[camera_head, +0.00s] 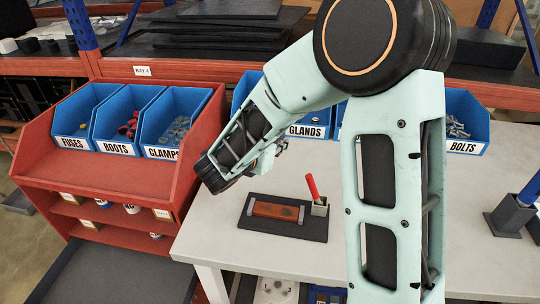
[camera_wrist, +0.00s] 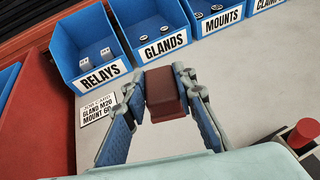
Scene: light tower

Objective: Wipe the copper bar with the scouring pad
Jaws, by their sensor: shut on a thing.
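My gripper (camera_wrist: 162,98) is shut on the scouring pad (camera_wrist: 163,92), a dark red-brown block gripped between both fingers over the pale bench. In the head view my gripper (camera_head: 277,148) is beyond and above the bar, mostly hidden by my own arm. The copper bar (camera_head: 265,209) lies on a dark base plate (camera_head: 290,228) on the bench, between two grey end pieces. It has a dark patch toward its right end. The pad is apart from the bar. The bar does not show in the wrist view.
A red-handled tool (camera_head: 312,187) stands in a small holder (camera_head: 319,207) right of the bar. Blue bins line the back, including Relays (camera_wrist: 92,52) and Glands (camera_wrist: 150,28). A label card (camera_wrist: 97,109) lies before them. A red rack (camera_head: 95,172) stands left; the bench front (camera_head: 215,245) is clear.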

